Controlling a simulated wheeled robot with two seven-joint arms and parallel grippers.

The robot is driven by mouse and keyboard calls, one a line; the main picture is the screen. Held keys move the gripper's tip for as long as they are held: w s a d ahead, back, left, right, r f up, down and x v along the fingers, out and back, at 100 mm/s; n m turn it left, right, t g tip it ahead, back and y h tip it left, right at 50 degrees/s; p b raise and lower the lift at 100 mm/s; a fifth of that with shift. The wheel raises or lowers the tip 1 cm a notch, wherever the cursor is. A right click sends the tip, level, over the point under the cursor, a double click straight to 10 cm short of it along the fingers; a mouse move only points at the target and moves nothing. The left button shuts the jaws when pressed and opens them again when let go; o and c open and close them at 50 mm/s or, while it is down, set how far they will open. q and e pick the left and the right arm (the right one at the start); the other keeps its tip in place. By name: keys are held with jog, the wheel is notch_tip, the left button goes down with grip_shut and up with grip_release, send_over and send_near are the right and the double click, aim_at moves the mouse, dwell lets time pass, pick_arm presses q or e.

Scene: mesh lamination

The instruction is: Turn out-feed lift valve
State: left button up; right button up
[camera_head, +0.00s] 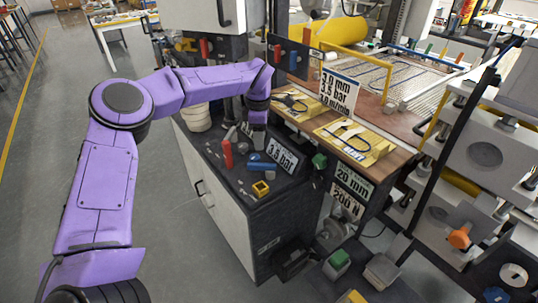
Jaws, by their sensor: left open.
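My purple left arm reaches in from the left and bends down over a dark cabinet top (240,205). My left gripper (256,140) is small and partly hidden by its own wrist. It is open, above the back of the cabinet top. Just below it are a red upright handle (227,154) and a blue part (256,158). A yellow block-like part (261,188) sits nearer the front. I cannot tell which of these, if any, is the out-feed lift valve, and I see no clear contact. My right gripper is not in view.
Red and blue levers (292,60) stand behind. Floor at left is clear.

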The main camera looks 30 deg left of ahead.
pick_arm(q)
jog(key=p, duration=0.2)
send_over(262, 164)
jog(key=f, duration=0.5)
jog(key=shift+s+a, duration=0.15)
jog(key=shift+s, duration=0.1)
jog(key=f, duration=0.2)
jog(key=w+f, duration=0.1)
jog(key=f, duration=0.1)
jog(key=shift+s+f, duration=0.1)
jog(key=shift+f, duration=0.1)
jog(key=shift+s, duration=0.2)
jog(key=shift+w, duration=0.1)
grip_shut()
